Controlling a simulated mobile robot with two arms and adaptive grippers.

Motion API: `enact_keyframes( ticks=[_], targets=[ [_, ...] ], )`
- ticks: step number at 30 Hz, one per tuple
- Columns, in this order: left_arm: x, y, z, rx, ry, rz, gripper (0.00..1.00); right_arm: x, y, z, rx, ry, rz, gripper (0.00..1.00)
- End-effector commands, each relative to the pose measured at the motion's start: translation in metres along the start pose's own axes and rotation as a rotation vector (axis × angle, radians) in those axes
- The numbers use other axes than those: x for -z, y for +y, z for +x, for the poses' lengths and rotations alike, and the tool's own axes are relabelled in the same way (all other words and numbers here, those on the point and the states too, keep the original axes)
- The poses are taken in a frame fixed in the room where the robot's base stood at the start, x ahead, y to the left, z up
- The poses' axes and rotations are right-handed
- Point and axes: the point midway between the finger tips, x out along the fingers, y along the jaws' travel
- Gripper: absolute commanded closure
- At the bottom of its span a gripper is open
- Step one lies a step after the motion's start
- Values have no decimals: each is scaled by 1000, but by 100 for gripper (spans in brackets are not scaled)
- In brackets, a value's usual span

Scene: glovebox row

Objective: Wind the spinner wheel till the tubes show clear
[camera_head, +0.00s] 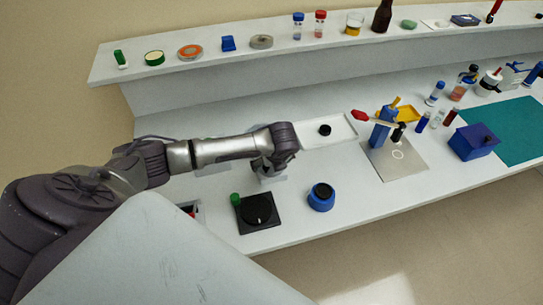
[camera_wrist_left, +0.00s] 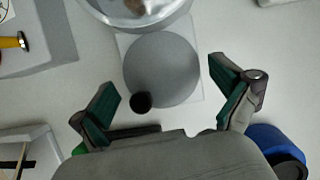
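In the left wrist view, a grey round wheel (camera_wrist_left: 160,68) with a black knob (camera_wrist_left: 141,103) near its lower edge lies on a pale square base. A shiny round bowl (camera_wrist_left: 112,12), cut off by the top edge, adjoins the wheel and has something brownish in it; no tube can be made out clearly. My left gripper (camera_wrist_left: 160,74) is open and empty, its fingers on either side of the wheel and the knob between them, nearer the left finger. In the head view my left gripper (camera_head: 268,168) and arm hide most of the spinner. My right gripper is not in view.
A black square device (camera_head: 258,211) with a green knob and a blue round pot (camera_head: 321,198) stand in front of the gripper. A white tray (camera_head: 343,129) lies behind it to the right. A grey plate with a blue stand (camera_head: 380,130) is farther right. Small items line the shelf (camera_head: 218,60).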

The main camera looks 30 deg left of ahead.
Motion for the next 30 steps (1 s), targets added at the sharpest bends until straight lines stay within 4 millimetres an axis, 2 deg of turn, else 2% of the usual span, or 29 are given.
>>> enact_keyframes(
  ticks=[1,2,12,16,30],
  targets=[
    [0,0,0,0,0,0,8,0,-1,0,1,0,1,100],
    [0,0,0,0,0,0,13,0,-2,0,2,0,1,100],
    [1,0,1,-1,1,0,70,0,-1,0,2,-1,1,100],
    [2,1,1,-3,3,2,75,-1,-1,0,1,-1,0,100],
    [4,1,2,-22,7,-34,77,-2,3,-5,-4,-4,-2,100]
  ],
)
